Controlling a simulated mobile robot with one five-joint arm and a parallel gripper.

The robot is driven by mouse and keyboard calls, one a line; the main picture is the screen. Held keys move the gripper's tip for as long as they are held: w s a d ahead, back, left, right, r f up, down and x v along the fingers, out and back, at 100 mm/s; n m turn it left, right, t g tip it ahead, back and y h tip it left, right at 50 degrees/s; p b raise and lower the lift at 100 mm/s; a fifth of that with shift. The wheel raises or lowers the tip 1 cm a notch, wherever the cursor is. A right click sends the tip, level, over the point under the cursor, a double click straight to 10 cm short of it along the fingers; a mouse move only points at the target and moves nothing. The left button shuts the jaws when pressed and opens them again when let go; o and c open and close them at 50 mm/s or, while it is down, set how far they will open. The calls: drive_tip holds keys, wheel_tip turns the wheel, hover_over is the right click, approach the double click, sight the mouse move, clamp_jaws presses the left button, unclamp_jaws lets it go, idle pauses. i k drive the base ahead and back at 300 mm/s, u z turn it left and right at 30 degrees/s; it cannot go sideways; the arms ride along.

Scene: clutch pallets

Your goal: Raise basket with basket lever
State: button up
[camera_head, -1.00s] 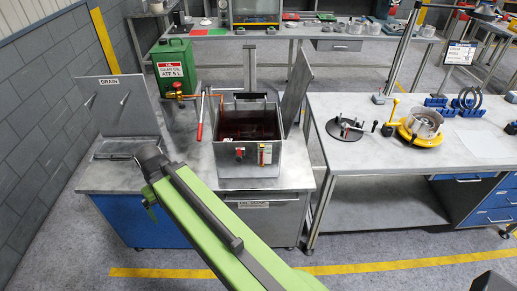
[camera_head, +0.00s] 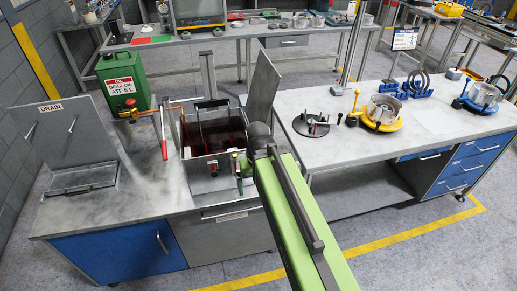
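A grey metal tank (camera_head: 205,170) with a dark reddish inside stands on the left bench. A dark wire frame (camera_head: 212,104), perhaps part of the basket, shows at its back rim; the basket itself is hard to make out, low in the tank. My green arm reaches in from the bottom, and the dark end with my gripper (camera_head: 258,133) is at the tank's right front corner, apart from the lever. Its fingers cannot be made out.
A raised grey lid (camera_head: 263,85) stands at the tank's right. A green oil can (camera_head: 122,82) and a DRAIN panel (camera_head: 66,135) are at the left. The right bench (camera_head: 340,150) holds a black round fixture (camera_head: 311,124) and a yellow clamp fixture (camera_head: 383,112).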

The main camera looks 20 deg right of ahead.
sight(160, 105)
drive_tip(key=z, duration=1.2)
drive_tip(key=k, duration=1)
drive_tip(key=u, duration=1.45)
drive_tip(key=i, duration=1.5)
